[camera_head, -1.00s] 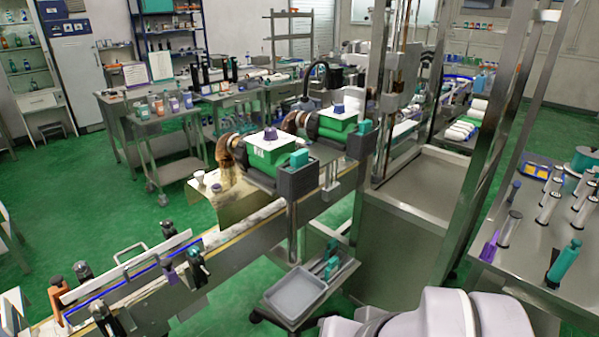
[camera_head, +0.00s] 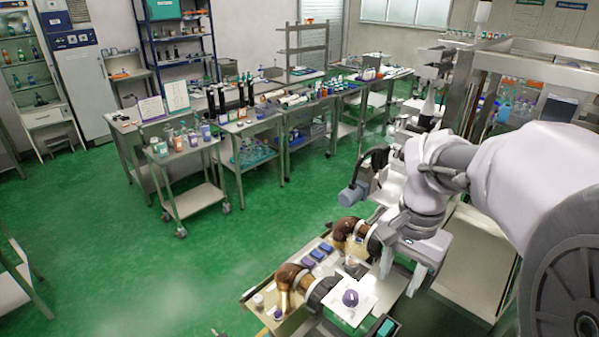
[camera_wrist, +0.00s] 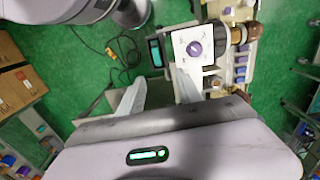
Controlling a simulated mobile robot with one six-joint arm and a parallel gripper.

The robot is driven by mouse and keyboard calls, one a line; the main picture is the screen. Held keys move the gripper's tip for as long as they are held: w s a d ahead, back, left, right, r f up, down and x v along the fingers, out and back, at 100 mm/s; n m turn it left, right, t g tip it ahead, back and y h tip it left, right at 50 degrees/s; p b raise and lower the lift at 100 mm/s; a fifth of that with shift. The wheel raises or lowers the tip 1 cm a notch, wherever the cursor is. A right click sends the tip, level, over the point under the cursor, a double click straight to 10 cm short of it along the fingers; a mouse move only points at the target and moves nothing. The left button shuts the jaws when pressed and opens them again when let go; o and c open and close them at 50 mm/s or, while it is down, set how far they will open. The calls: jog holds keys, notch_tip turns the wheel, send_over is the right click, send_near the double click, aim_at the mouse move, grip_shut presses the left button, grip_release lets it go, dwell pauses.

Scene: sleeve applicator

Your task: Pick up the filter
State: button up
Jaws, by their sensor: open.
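My gripper (camera_head: 402,272) is open and empty, its two pale fingers pointing down near the machine bench. The wrist view shows the same open gripper (camera_wrist: 158,92) with a gap between the fingers. Just beyond its right finger is a white-topped unit (camera_wrist: 181,37) with a purple knob (camera_wrist: 194,48). In the head view this white top (camera_head: 338,303) and purple knob (camera_head: 350,297) are left of and below the gripper. I cannot tell which thing is the filter; none is clearly recognisable as one.
Brown elbow pipes (camera_head: 290,276) stand beside the unit. Small blue blocks (camera_head: 317,255) lie on the bench behind. A trolley with bottles (camera_head: 184,160) and tables stand farther back. Green floor (camera_head: 130,240) is clear at left. Loose cables (camera_wrist: 118,55) lie on the floor in the wrist view.

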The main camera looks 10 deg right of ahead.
jog(key=b, duration=0.1)
send_over(386, 328)
notch_tip(386, 328, down, 7)
notch_tip(386, 328, down, 10)
jog(key=shift+r, duration=0.1)
jog(key=shift+w, duration=0.2)
jog(key=shift+s, duration=0.15)
jog(key=shift+c, duration=0.6)
grip_shut()
dwell(0.3)
